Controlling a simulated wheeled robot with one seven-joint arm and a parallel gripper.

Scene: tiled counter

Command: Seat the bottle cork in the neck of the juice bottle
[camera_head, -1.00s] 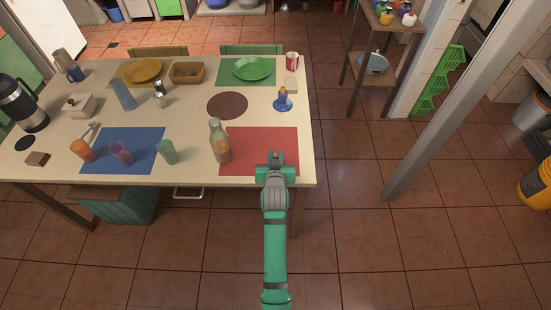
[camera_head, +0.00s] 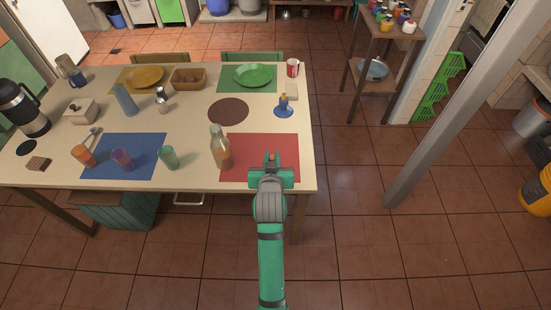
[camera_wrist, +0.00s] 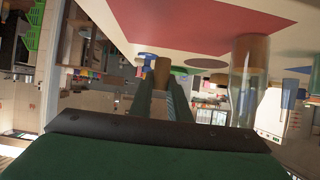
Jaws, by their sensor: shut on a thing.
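My gripper (camera_head: 271,170) is over the red placemat at the table's front right. It is shut on the bottle cork (camera_head: 271,157), a small brown plug that sticks out past the fingertips. The cork (camera_wrist: 162,73) also shows between the two fingers in the wrist view. The juice bottle (camera_head: 220,149), clear with orange-brown contents low down, stands upright to the left of my gripper, at the left edge of the red placemat. In the wrist view, the bottle (camera_wrist: 246,95) appears upside down at the right, apart from the cork.
The red placemat (camera_head: 270,143) is mostly clear. A green cup (camera_head: 168,157) stands left of the bottle, near the blue placemat (camera_head: 130,167). A blue item (camera_head: 284,107) stands behind the red placemat. A grey post (camera_head: 455,115) rises on the right.

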